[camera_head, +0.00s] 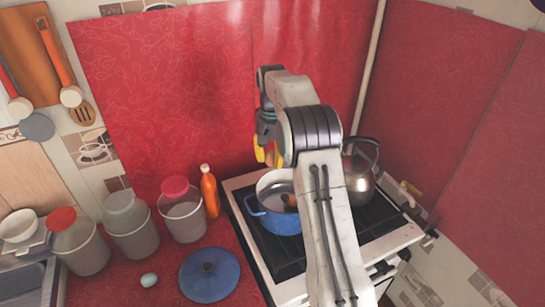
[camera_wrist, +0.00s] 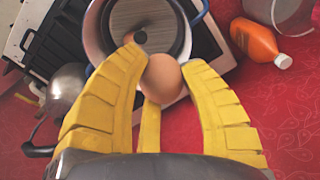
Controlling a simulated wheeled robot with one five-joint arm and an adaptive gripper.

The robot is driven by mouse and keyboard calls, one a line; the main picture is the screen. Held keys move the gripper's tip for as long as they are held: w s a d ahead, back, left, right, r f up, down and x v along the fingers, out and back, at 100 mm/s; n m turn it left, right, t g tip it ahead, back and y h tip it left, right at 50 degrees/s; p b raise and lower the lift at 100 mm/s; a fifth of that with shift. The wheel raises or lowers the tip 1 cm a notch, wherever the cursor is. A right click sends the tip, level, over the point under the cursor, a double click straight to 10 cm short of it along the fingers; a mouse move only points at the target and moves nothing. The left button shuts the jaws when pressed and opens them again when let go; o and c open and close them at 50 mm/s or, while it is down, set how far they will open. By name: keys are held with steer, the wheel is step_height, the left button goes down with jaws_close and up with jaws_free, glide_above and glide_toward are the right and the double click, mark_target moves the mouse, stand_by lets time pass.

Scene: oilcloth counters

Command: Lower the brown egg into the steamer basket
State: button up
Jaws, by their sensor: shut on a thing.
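The brown egg (camera_wrist: 162,76) is held between the yellow fingers of my gripper (camera_wrist: 164,66) in the wrist view. In the head view my gripper (camera_head: 268,154) is above the back of the blue pot (camera_head: 270,215) on the stove, and I cannot make out the egg there. The steamer basket (camera_wrist: 150,14) shows in the wrist view as a grey ribbed round inside the pot (camera_wrist: 92,40), with a dark knob near its edge. The egg appears beside the basket's near rim in that view; its height above it is unclear.
A metal kettle (camera_head: 358,178) stands on the stove right of the pot. An orange bottle (camera_head: 209,192) and several lidded canisters (camera_head: 181,215) stand left of the stove. A blue lid (camera_head: 209,276) and a pale blue egg (camera_head: 149,280) lie on the red counter.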

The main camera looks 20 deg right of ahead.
steer(key=shift+s+d, duration=0.25)
steer(key=shift+s+a, duration=0.15)
steer(key=shift+s, duration=0.1)
steer(key=shift+s, duration=0.15)
steer(key=shift+f, duration=0.15)
step_height(320, 180, down, 10)
steer(key=b, duration=0.7)
steer(key=shift+f+b, duration=0.1)
steer(key=shift+b, duration=0.25)
stand_by(0.5)
steer(key=shift+f+b, duration=1.35)
steer(key=shift+f, duration=0.8)
steer(key=shift+f+b, duration=1.55)
steer(key=shift+f, duration=0.75)
stand_by(0.8)
